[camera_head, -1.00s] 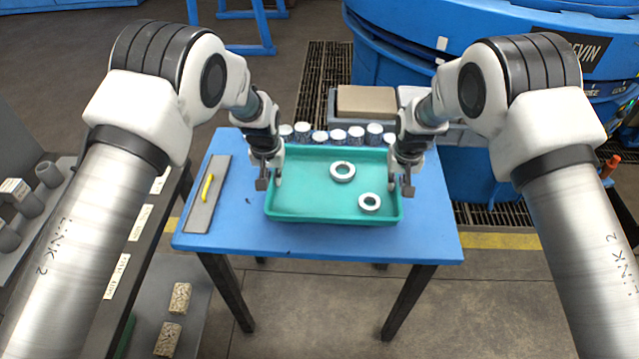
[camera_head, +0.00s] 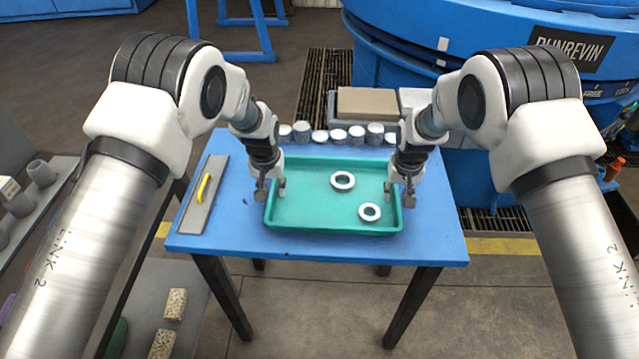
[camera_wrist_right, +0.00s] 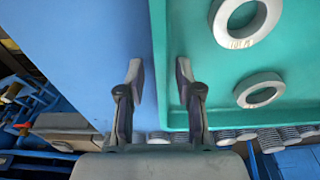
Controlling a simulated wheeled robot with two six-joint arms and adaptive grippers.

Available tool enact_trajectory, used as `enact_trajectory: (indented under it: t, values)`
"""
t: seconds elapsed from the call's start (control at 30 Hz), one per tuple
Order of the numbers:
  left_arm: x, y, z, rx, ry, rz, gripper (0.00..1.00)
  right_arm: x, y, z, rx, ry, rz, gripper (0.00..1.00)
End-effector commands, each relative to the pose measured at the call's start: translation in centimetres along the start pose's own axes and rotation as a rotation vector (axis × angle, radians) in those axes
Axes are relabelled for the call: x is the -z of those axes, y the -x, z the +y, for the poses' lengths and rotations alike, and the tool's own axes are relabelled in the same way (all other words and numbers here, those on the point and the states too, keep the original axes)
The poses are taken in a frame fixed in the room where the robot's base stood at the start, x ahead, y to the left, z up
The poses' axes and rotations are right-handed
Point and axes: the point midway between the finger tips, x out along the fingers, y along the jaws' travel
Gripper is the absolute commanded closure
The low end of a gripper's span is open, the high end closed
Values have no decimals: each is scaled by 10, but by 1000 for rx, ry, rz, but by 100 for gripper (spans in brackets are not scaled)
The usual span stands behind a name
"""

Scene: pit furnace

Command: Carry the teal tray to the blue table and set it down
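The teal tray (camera_head: 318,226) lies on the blue table (camera_head: 430,235) and appears to rest on its top. It holds two white rings, one further back (camera_head: 343,181) and one nearer the front right (camera_head: 370,212). My left gripper (camera_head: 271,191) is at the tray's left wall, its fingers apart on either side of it. My right gripper (camera_head: 399,194) is at the right wall. In the right wrist view its fingers (camera_wrist_right: 159,82) stand apart, one over the blue tabletop and one over the tray's inside, with the rim (camera_wrist_right: 159,60) between them and gaps beside it.
Several small white-topped cylinders (camera_head: 339,136) stand in a row behind the tray. A grey trowel-like tool with a yellow handle (camera_head: 203,187) lies on the table's left side. The table's right side is bare. A tan block (camera_head: 367,103) and large blue machine (camera_head: 480,60) are behind.

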Motion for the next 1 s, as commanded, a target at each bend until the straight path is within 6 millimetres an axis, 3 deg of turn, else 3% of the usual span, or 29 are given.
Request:
enact_trajectory:
  t: [0.27,0.37,0.7,0.87,1.0]
  values:
    - [1,8,1,0,0,2,66,0,0,-1,1,0,1,66]
    - [1,24,1,0,1,3,66,0,0,-1,1,0,1,66]
    - [0,104,0,0,0,3,66,0,0,-2,1,0,1,66]
    - [-1,120,0,0,0,1,66,0,1,-2,1,0,2,66]
    - [-1,121,0,0,0,1,66,1,16,-2,1,0,3,66]
